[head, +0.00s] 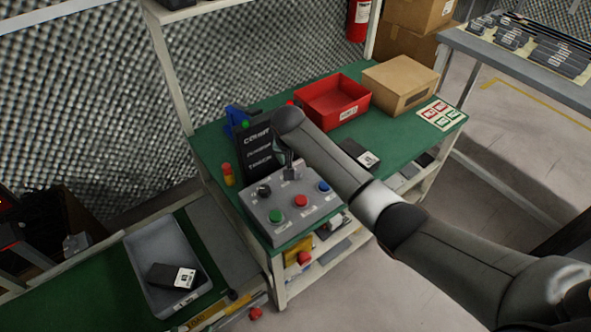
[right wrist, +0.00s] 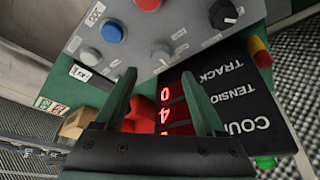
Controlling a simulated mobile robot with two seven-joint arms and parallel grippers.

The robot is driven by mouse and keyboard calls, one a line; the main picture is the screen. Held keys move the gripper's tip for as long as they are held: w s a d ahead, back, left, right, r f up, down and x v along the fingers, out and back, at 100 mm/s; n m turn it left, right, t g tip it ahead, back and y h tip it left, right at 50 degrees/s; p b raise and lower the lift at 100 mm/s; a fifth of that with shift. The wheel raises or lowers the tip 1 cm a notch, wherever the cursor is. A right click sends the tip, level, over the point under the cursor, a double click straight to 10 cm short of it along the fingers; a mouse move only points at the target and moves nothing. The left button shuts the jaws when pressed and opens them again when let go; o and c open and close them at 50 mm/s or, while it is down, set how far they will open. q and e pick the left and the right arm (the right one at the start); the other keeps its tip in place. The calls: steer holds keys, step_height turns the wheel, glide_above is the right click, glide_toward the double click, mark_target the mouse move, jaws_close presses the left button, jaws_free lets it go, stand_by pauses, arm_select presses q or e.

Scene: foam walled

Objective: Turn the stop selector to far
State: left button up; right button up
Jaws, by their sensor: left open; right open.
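A grey control box (head: 290,212) stands at the bench's near end, with green, red and blue buttons (head: 324,186). A black knob (head: 264,190) sits at its left; in the right wrist view this knob (right wrist: 223,14) has a white pointer mark. Two small grey knobs, one near the middle (right wrist: 160,52) and one near the corner (right wrist: 90,57), also show there. I cannot read which knob is the stop selector. My right gripper (right wrist: 158,85) is open and empty, above the box's back edge, its fingers apart near the middle grey knob. My left gripper is not in view.
A black display board (head: 258,150) with red digits (right wrist: 165,115) stands behind the box. A red bin (head: 334,100) and cardboard box (head: 400,84) are further back. A yellow and red cylinder (head: 228,174) stands left. A grey tray (head: 165,262) holds a black item.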

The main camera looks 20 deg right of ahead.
mark_target(297, 171)
steer(key=b+x, duration=0.2)
steer(key=x, duration=0.5)
steer(key=shift+w+f+b, duration=0.1)
steer(key=shift+f+b, duration=0.1)
steer(key=shift+b, duration=0.1)
steer(key=shift+f, duration=0.1)
arm_select(q)
steer(key=shift+w+d+f, duration=0.4)
steer(key=shift+d+f, duration=0.35)
arm_select(e)
jaws_close()
